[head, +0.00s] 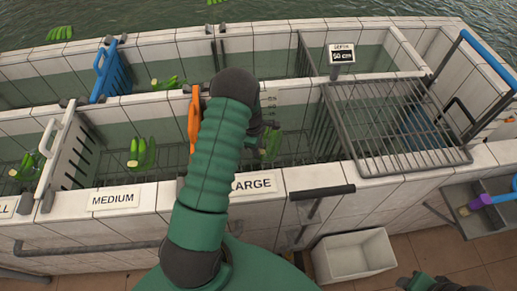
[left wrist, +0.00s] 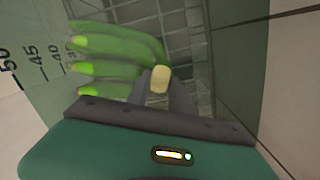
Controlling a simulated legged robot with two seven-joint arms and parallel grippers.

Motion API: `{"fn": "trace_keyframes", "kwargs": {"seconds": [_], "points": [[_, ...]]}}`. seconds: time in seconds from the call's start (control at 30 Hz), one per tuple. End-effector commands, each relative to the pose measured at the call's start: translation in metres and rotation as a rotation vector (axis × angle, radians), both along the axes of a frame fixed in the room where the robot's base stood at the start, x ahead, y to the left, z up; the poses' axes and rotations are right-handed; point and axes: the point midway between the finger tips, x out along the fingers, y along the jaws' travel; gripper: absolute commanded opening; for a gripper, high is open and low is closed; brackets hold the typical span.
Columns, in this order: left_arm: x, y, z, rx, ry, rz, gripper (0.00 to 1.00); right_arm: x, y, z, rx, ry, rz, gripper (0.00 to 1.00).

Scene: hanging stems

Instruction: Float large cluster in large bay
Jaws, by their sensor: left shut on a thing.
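The large cluster, a hand of green bananas (head: 272,146), hangs from my left gripper (head: 264,130) within the bay behind the LARGE label (head: 252,184). In the left wrist view, my left gripper (left wrist: 165,88) is shut on the cluster's pale cut stem end, with the green fingers (left wrist: 115,62) spreading left. A wire grid shows behind them. My arm hides part of the large bay (head: 295,143) and the gripper's tips in the head view. I cannot tell whether the cluster touches the water. Part of my right gripper (head: 432,283) shows at the bottom edge; its jaws are unclear.
An orange divider (head: 194,120) stands left of the large bay, and a wire rack (head: 395,125) lies to its right. Another green cluster (head: 142,153) is in the MEDIUM (head: 113,198) bay. A depth display (head: 342,54) stands behind. Scale marks (left wrist: 35,65) line the wall.

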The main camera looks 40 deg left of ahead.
Motion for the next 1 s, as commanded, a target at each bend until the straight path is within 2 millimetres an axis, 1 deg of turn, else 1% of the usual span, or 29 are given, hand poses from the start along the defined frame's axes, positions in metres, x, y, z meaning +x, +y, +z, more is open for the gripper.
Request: {"fn": "trace_keyframes", "kwargs": {"seconds": [0.3,0.6,0.63,0.8,0.83,1.0], "points": [[-0.0001,0.0,-0.0062,0.0,0.0,0.0,0.0,0.0001,0.0,-0.0042,0.0,0.0,0.0,0.52],[-0.0001,0.0,-0.0065,0.0,0.0,0.0,0.0,0.0,0.0,-0.0042,0.0,0.0,0.0,0.52],[-0.0001,0.0,-0.0065,0.0,0.0,0.0,0.28,0.0,0.0,-0.0042,0.0,0.0,0.0,0.52],[-0.0001,0.0,-0.0065,0.0,0.0,0.0,0.5,0.0,0.0,-0.0042,0.0,0.0,0.0,0.52],[-0.0001,0.0,-0.0065,0.0,0.0,0.0,0.52,0.0001,0.0,-0.0042,0.0,0.0,0.0,0.52],[-0.0001,0.0,-0.0065,0.0,0.0,0.0,0.52,0.0001,0.0,-0.0042,0.0,0.0,0.0,0.52]]}}
